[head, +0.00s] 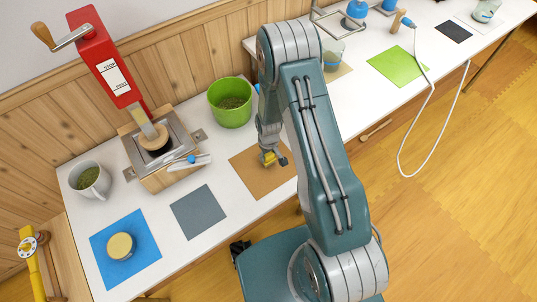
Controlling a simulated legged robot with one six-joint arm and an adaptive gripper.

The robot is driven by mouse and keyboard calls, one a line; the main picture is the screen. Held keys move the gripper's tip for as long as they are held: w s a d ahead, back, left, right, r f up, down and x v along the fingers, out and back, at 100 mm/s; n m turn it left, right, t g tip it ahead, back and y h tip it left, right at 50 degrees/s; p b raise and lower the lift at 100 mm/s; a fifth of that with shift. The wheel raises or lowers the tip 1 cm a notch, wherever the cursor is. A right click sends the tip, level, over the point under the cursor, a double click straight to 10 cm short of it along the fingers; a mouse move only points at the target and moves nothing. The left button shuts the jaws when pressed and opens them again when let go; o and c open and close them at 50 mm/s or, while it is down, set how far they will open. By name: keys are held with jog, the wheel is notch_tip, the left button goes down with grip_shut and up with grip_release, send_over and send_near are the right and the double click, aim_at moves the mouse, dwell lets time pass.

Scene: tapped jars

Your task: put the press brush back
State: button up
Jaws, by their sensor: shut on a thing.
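My gripper (273,157) hangs over the brown mat (250,181) on the white table and points down. It is shut on a small yellow thing (268,158), which looks like the press brush. The thing is small in view and partly hidden by my gripper, so its handle and bristles cannot be told apart. The red press (102,58) with a side crank stands at the back left. Its plunger reaches down to a metal-topped wooden box (160,180) with a dark opening. A white tool with a blue part (190,161) lies at the box's front right edge.
A green pot (231,116) of green bits stands behind the brown mat. A grey mug (89,180) stands left. A round tan-topped jar (120,246) sits on a blue mat (149,252). A grey mat (199,212) lies bare. My arm hides part of the table.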

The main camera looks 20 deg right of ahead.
jog(key=shift+a+f, duration=0.15)
jog(key=shift+a, duration=0.1)
jog(key=shift+f, duration=0.2)
jog(key=o, duration=1)
jog(key=shift+d, duration=0.15)
